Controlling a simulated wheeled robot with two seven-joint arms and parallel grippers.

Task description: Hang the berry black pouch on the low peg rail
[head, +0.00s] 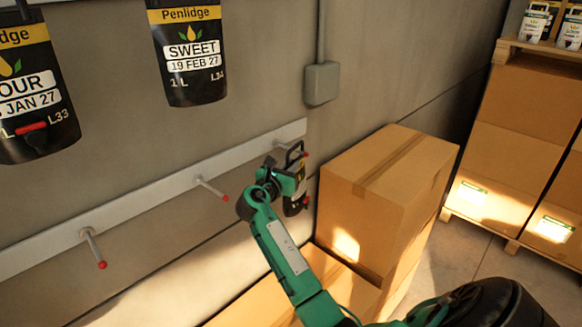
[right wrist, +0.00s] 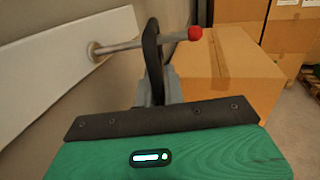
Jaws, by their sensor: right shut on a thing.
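My right gripper (head: 288,178) is shut on a small black pouch (head: 295,206) at the right end of the low peg rail (head: 150,198). The pouch is mostly hidden behind the gripper; part of its label and its black handle loop (head: 294,152) show. In the right wrist view the loop (right wrist: 152,60) stands upright, seen nearly edge-on, at a red-tipped peg (right wrist: 180,38). The peg shows on both sides of the loop, so it seems to pass through it, though the edge-on view leaves this uncertain. My left gripper is not in view.
Two other low pegs, the middle one (head: 210,187) and the left one (head: 92,247), are bare. Black pouches, one labelled SWEET (head: 188,55), hang higher on the wall. A cardboard box (head: 375,185) stands close right of the gripper. A grey wall box (head: 321,83) is above.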

